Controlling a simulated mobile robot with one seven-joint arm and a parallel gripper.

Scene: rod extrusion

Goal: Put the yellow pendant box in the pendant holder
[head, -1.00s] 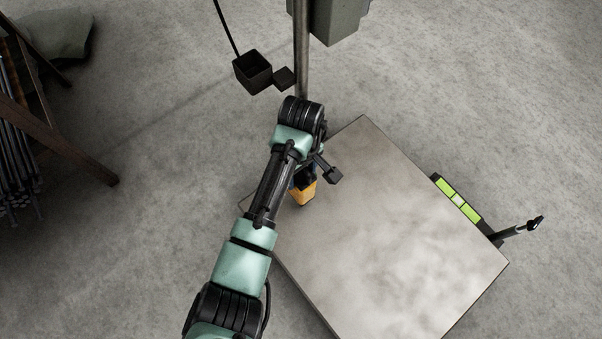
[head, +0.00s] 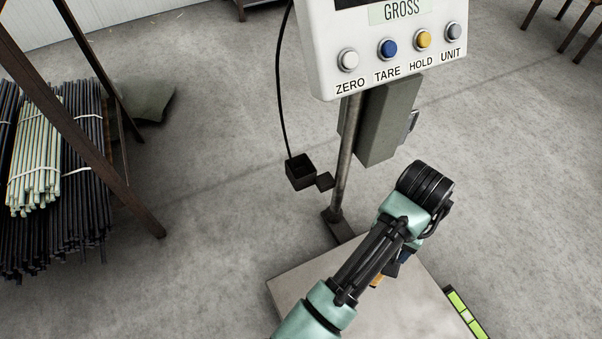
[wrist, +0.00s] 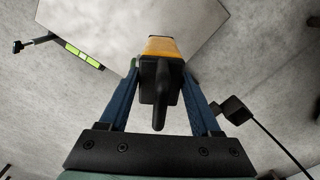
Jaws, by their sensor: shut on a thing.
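The yellow pendant box (wrist: 162,46) with its black end piece (wrist: 158,92) is between the blue fingers of my gripper (wrist: 161,74) in the wrist view. My gripper is shut on it. In the head view only a small part of the yellow box (head: 377,281) shows beneath my arm, above the scale platform; my wrist hides most of it. A dark box that looks like the holder (wrist: 237,111) shows at right in the wrist view.
The metal scale platform (head: 305,283) lies below my arm. The post (head: 345,160) carries a white display panel (head: 391,75) and a grey housing (head: 385,122). A green-marked bar (head: 467,315) lies along the platform's right edge.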

